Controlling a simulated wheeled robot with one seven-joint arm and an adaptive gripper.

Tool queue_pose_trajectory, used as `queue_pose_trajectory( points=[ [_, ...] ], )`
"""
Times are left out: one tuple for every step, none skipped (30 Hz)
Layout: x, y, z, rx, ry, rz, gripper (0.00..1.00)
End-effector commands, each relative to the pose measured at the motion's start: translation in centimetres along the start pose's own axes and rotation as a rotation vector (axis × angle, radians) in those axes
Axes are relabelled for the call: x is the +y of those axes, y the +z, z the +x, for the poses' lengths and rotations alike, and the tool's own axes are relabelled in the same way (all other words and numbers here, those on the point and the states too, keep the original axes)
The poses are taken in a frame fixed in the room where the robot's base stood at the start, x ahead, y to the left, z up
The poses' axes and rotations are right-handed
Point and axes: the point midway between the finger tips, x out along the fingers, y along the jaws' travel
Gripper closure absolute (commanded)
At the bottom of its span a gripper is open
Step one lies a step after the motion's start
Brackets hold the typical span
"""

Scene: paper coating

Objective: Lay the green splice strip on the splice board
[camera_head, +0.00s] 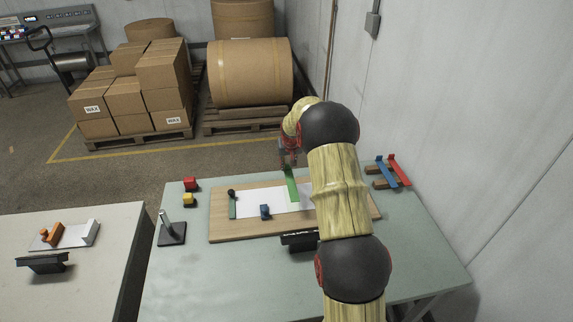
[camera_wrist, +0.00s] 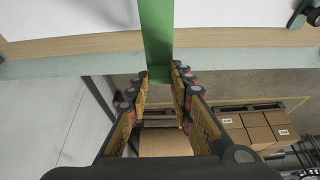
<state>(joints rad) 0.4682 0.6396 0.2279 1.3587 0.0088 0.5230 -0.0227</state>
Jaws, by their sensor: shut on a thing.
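The green splice strip (camera_head: 292,186) hangs from my gripper (camera_head: 288,163) over the far part of the splice board, sloping down toward the white sheet. I cannot tell whether its lower end touches the sheet. In the wrist view the strip (camera_wrist: 157,32) runs up from between the fingers of my gripper (camera_wrist: 160,76), which are shut on its end. The splice board (camera_head: 222,234) is a flat wooden board on the green table, with white sheet (camera_head: 262,202) on it. Its wooden edge (camera_wrist: 90,43) also shows in the wrist view. My arm hides the board's right part.
Blue and red strips (camera_head: 399,170) lie on wooden supports at right. A black holder (camera_head: 299,241) is in front.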

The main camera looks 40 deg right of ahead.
Motion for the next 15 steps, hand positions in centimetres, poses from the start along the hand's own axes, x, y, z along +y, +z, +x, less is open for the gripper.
queue_pose_trajectory(
  points=[
    [0.02,0.00,0.00,0.000,0.000,0.002,0.90],
    [0.02,0.00,0.00,0.000,0.000,0.002,0.90],
    [0.01,0.01,0.00,0.000,0.000,0.001,0.90],
    [0.00,0.01,0.00,0.000,0.000,0.001,0.90],
    [-0.01,0.01,0.01,0.000,0.000,0.001,0.90],
    [-0.02,0.01,0.01,0.000,0.000,0.001,0.90],
    [-0.02,0.02,0.01,0.000,0.000,0.001,0.90],
    [-0.02,0.02,0.01,0.000,0.000,0.001,0.90],
    [-0.02,0.01,0.01,0.000,0.000,0.001,0.90],
    [-0.02,0.02,0.02,0.000,0.001,0.001,0.90],
    [-0.02,0.03,0.03,0.000,0.001,0.001,0.90],
    [-0.01,0.12,0.17,-0.001,0.001,0.001,0.90],
    [-0.01,0.16,0.26,-0.001,0.001,0.001,0.90],
    [-0.02,0.20,0.36,-0.001,0.001,0.001,0.90],
    [-0.02,0.28,0.53,-0.002,0.001,0.001,0.90]
  ],
)
